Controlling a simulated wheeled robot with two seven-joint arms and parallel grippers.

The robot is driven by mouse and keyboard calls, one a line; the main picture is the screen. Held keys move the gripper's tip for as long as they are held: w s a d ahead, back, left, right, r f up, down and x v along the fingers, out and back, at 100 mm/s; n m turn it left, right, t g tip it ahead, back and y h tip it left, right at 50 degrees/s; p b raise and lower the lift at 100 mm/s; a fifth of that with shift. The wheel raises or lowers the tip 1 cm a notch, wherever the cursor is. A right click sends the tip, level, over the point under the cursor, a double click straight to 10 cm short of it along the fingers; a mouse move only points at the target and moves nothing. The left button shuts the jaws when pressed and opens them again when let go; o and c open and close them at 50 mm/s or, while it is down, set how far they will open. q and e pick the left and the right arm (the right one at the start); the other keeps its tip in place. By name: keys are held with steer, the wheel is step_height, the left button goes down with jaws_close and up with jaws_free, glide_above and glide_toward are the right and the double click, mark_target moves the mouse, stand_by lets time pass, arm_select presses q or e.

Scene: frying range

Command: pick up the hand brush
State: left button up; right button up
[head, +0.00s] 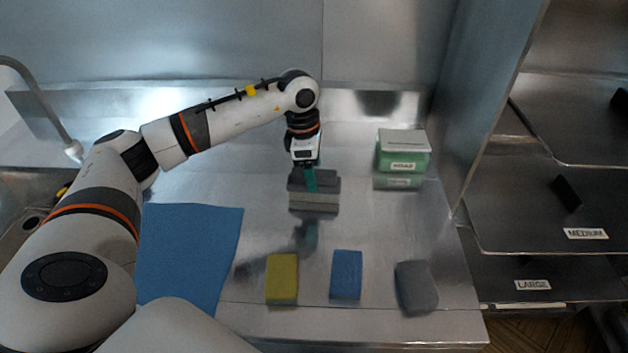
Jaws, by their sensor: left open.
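The hand brush (326,199) appears to be the grey block with a dark top and a lighter lower part, on the steel counter in the middle of the head view. My left gripper (309,178) comes down over it from behind, pointing downward. One green fingertip shows in front of the brush's dark top; the other finger is hidden. The gripper is open, and I cannot tell whether the finger touches the brush. My right gripper is not in view.
A yellow sponge (282,279), a blue sponge (346,274) and a grey pad (416,287) lie near the front edge. A blue cloth (190,255) lies left. A green box (403,158) stands right of the brush. Labelled shelves (545,215) stand at the right.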

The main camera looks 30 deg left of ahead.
arm_select(q)
steer(key=shift+w+f, duration=0.1)
steer(key=shift+f, duration=0.65)
steer(key=c, duration=1.1)
steer(key=shift+r, duration=0.1)
steer(key=shift+c, duration=0.2)
step_height(320, 180, up, 10)
steer(key=shift+f+b, duration=0.1)
steer(key=shift+b, duration=0.8)
steer(key=o, duration=0.4)
steer(key=shift+c, duration=1.1)
